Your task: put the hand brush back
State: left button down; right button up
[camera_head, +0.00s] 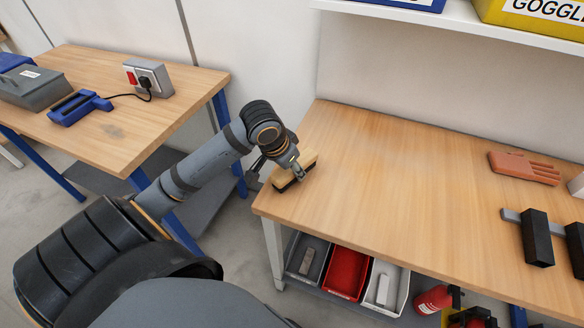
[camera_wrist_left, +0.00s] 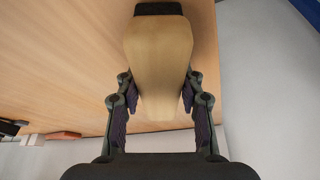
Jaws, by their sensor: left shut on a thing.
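The hand brush (camera_head: 304,163) has a pale wooden body and dark bristles. It is at the left end of the wooden workbench (camera_head: 400,185). My left gripper (camera_head: 285,170) is shut on the brush. In the left wrist view the brush (camera_wrist_left: 158,50) lies between the two fingers of my left gripper (camera_wrist_left: 160,100), with a dark part at its far end. I cannot tell whether the brush touches the bench top. My right gripper is not in view.
On the bench's right are a brownish glove-like item (camera_head: 523,168) and black blocks (camera_head: 537,238). Bins, including a red one (camera_head: 346,272), and a fire extinguisher (camera_head: 436,299) are below. A shelf (camera_head: 450,22) hangs above. A second table (camera_head: 120,135) stands left. The bench middle is clear.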

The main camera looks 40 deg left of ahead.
pick_arm(q)
jog(key=shift+f, duration=0.15)
jog(key=c, duration=1.1)
grip_release()
jog(key=shift+w+a, duration=0.1)
jog(key=shift+w, duration=0.05)
jog(key=shift+c, duration=0.2)
jog(key=o, duration=0.3)
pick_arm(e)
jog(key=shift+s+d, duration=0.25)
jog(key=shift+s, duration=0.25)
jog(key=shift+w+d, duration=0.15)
